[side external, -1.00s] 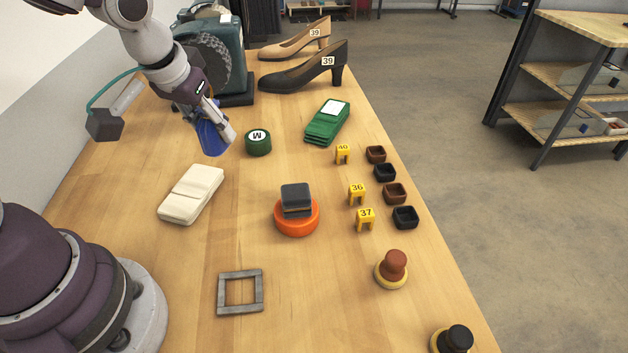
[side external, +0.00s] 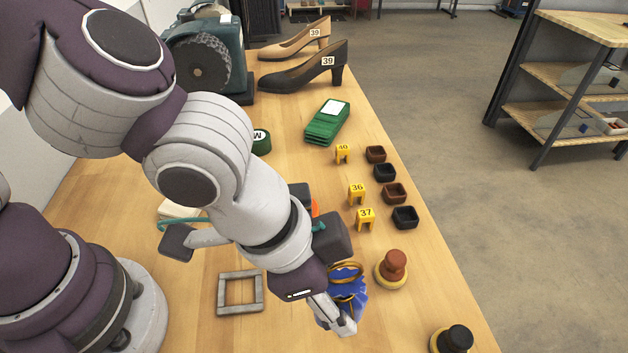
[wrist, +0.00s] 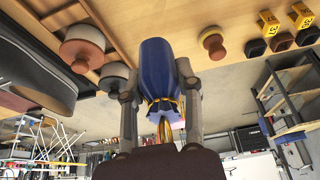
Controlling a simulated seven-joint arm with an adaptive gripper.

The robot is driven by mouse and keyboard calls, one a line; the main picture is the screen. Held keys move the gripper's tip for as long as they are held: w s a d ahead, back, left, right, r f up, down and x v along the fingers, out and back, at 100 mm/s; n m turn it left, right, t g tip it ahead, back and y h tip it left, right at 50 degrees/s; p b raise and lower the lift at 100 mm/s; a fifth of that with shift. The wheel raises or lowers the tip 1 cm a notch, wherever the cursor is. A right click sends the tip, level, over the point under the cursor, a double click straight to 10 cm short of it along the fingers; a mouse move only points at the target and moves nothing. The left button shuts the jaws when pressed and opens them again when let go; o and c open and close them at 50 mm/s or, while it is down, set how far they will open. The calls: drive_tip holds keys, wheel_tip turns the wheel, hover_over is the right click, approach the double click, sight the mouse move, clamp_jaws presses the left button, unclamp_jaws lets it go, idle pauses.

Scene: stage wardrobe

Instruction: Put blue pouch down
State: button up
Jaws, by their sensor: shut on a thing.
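The blue pouch (side external: 357,300) is held in my gripper (side external: 344,322) at the front right of the table, left of and nearer than the red-brown knob on a yellow base. A gold cord shows around the pouch. In the wrist view the pouch (wrist: 156,62) sits between the two fingers of my gripper (wrist: 158,88), its gathered, gold-tied neck toward the palm. Part of the pouch is hidden by the fingers. I cannot tell whether it touches the table.
The red-brown knob (side external: 393,265) and a black knob (side external: 455,340) stand nearby. A grey square frame (side external: 240,291) lies to the left. Yellow number tags (side external: 365,219) and small dark trays (side external: 404,217) stand behind. My arm hides much of the middle table.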

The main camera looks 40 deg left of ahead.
wheel_tip(320, 180, down, 10)
drive_tip(key=shift+r, duration=0.2)
drive_tip(key=shift+f, duration=0.1)
drive_tip(key=o, duration=1)
drive_tip(key=shift+o, duration=0.2)
drive_tip(key=v, duration=1.2)
drive_tip(key=w+a+r+n+t+y, duration=0.1)
drive_tip(key=a+r+n, duration=0.3)
drive_tip(key=a, duration=0.6)
drive_tip(key=w+a+r+n+t+y, duration=0.1)
drive_tip(key=a+r+n, duration=0.3)
drive_tip(key=a, duration=0.6)
drive_tip(key=shift+w+a+n+y, duration=0.25)
drive_tip(key=shift+w+n+y, duration=0.2)
drive_tip(key=shift+n+y, duration=0.25)
